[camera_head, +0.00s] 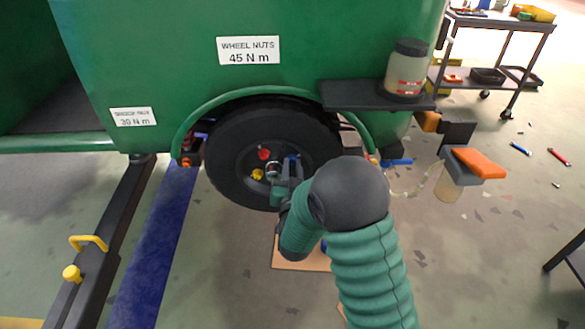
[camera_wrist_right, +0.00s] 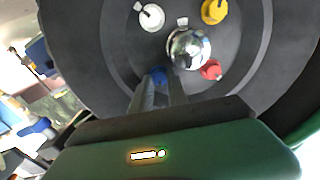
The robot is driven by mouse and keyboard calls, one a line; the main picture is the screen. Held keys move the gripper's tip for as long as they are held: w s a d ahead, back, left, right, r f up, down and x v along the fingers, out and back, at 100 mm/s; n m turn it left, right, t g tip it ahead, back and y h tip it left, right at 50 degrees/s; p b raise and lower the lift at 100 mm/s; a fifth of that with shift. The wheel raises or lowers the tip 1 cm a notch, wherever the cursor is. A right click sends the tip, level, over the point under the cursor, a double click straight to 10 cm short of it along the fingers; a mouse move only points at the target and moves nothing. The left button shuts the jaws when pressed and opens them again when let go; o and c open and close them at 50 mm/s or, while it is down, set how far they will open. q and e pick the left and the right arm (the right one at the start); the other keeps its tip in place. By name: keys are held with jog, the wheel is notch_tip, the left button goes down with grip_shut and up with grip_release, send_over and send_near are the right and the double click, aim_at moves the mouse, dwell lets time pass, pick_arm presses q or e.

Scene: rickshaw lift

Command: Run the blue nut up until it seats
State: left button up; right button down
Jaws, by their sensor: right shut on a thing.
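The black wheel (camera_head: 232,178) sits under the green fender of the rickshaw. The blue nut (camera_head: 292,157) is at the right side of the wheel's hub face, and it also shows in the right wrist view (camera_wrist_right: 157,75). My right gripper (camera_head: 291,166) reaches the wheel from the front right. In the right wrist view its two fingers (camera_wrist_right: 158,84) are shut on the blue nut, which is partly hidden between the tips. I cannot tell whether the nut touches the wheel face. My left gripper is not in view.
A red nut (camera_wrist_right: 210,69), a yellow nut (camera_wrist_right: 214,11) and a white nut (camera_wrist_right: 151,17) surround the chrome hub cap (camera_wrist_right: 188,48) close by. A black shelf (camera_head: 350,95) with a jar (camera_head: 407,70) juts out above right. A tool cart (camera_head: 490,50) stands back right.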

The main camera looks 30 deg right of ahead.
jog(key=shift+a+f, duration=0.1)
jog(key=shift+a, duration=0.15)
jog(key=c, duration=1.6)
grip_release()
jog(key=shift+c, duration=0.2)
jog(key=o, duration=0.4)
jog(key=shift+c, duration=0.2)
jog(key=shift+s+a, duration=0.1)
jog(key=shift+s, duration=0.15)
jog(key=p+v, duration=1.2)
jog(key=v, duration=0.4)
